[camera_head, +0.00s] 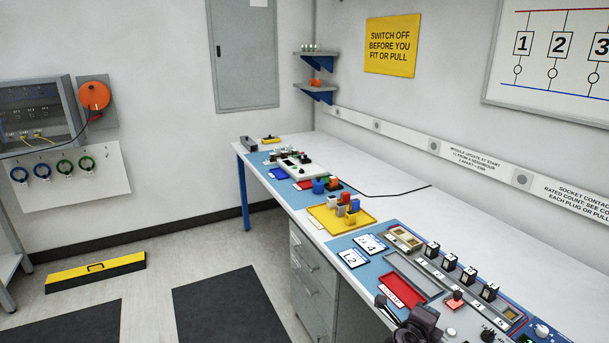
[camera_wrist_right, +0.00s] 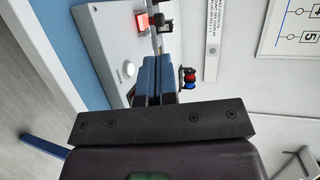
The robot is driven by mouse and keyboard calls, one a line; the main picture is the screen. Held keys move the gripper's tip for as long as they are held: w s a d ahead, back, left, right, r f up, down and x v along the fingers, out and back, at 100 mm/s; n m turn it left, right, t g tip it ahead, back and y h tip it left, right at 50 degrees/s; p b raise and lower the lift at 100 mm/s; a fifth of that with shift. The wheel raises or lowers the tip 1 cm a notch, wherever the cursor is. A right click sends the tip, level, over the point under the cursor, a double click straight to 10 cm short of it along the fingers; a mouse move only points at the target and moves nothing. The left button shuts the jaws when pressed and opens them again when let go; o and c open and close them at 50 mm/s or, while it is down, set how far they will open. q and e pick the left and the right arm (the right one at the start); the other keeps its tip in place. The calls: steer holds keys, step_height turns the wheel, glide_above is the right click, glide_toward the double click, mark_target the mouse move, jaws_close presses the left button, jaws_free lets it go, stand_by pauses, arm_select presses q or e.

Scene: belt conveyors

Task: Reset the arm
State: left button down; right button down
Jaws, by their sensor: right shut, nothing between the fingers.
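My right gripper (camera_head: 396,306) is at the bottom right of the head view, in front of the workbench edge. It is dark and partly cut off by the frame's lower edge. In the right wrist view its fingers (camera_wrist_right: 155,80) are together with nothing between them. A grey control panel with a red button (camera_wrist_right: 141,22) and a round white button (camera_wrist_right: 128,68) lies beyond the fingers. My left gripper is not in view.
The long workbench (camera_head: 425,205) holds a yellow tray (camera_head: 325,221) with coloured blocks, a red tray (camera_head: 402,292) and several black switch modules. Its back strip is clear apart from a black cable.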

steer(key=a+r+n+t+y, duration=0.8)
steer(key=r+n+t+y, duration=0.15)
steer(key=n, duration=0.75)
steer(key=s+f+n+g, duration=0.4)
steer(key=s+f+n, duration=0.2)
steer(key=s+f, duration=0.3)
steer(key=s+d+f+n+g+y, duration=0.1)
steer(key=s+f+n+g, duration=0.3)
steer(key=s, duration=1.3)
step_height(320, 180, down, 5)
steer(key=shift+s+d+r+n, duration=0.15)
steer(key=shift+d+n, duration=0.1)
steer(key=shift+n, duration=0.75)
steer(key=shift+y, duration=0.25)
